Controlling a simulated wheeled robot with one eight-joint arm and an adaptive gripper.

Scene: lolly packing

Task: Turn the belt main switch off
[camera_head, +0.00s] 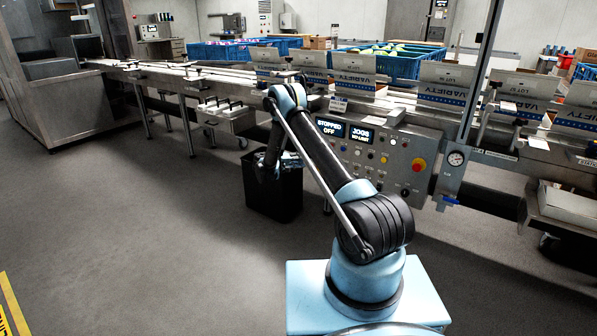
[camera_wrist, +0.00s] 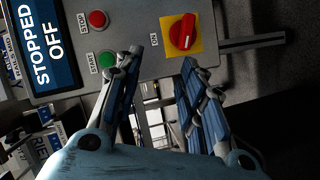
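The belt main switch (camera_wrist: 182,33) is a red rotary knob on a yellow square plate, at the top of the wrist view. An "ON" label is beside the plate, and a small white mark shows on the knob. My gripper (camera_wrist: 160,78) is open and empty, its two fingers apart below the switch in the wrist view and not visibly touching it. In the head view my gripper (camera_head: 274,165) is low, left of the control panel (camera_head: 385,160). I cannot make out the main switch in the head view.
A display (camera_wrist: 49,55) reads "STOPPED OFF". A red STOP button (camera_wrist: 96,19) and a green START button (camera_wrist: 106,60) sit near the switch. A red emergency button (camera_head: 419,164) is at the panel's right. A black bin (camera_head: 274,192) stands below the conveyor. Floor at left is clear.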

